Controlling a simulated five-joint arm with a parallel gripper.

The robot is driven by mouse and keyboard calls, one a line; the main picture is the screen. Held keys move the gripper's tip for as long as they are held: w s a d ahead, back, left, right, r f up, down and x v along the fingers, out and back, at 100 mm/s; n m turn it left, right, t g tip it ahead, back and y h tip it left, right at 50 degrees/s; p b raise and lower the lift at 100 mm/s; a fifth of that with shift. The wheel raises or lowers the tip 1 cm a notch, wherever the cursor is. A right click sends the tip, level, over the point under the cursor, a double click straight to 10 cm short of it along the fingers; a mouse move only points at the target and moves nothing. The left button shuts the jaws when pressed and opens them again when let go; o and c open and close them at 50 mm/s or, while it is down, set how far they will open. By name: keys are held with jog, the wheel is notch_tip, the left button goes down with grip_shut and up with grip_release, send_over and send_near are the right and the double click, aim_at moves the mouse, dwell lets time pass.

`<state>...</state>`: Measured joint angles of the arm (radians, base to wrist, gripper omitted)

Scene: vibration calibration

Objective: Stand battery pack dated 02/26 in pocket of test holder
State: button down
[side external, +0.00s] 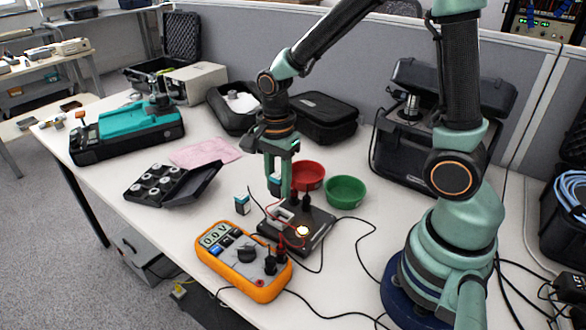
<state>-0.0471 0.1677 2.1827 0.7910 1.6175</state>
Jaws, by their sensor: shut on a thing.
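My gripper (279,190) points down over the back left of the test holder (318,226). It is shut on a small dark and pale battery pack (274,185), partly hidden by the fingers. Whether this pack touches the holder or hangs just above it I cannot tell. A second battery pack (242,204), dark with a pale blue-white top, stands on the table left of the holder. No date is legible on either pack. The holder is a black block with upright dark posts, a light-coloured pocket area and a glowing lamp (302,231).
An orange multimeter (245,262) reading about 0.0 V lies in front of the holder, with leads around it. A red bowl (308,175) and green bowl (346,191) stand close behind. An open black case (165,188) and pink cloth (205,152) lie left.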

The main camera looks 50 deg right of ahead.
jog(key=shift+s+f, duration=0.2)
jog(key=shift+f, duration=2.3)
jog(key=shift+f, duration=0.7)
jog(key=shift+c, duration=0.5)
grip_release()
jog(key=shift+r, duration=0.1)
jog(key=shift+r, duration=3.85)
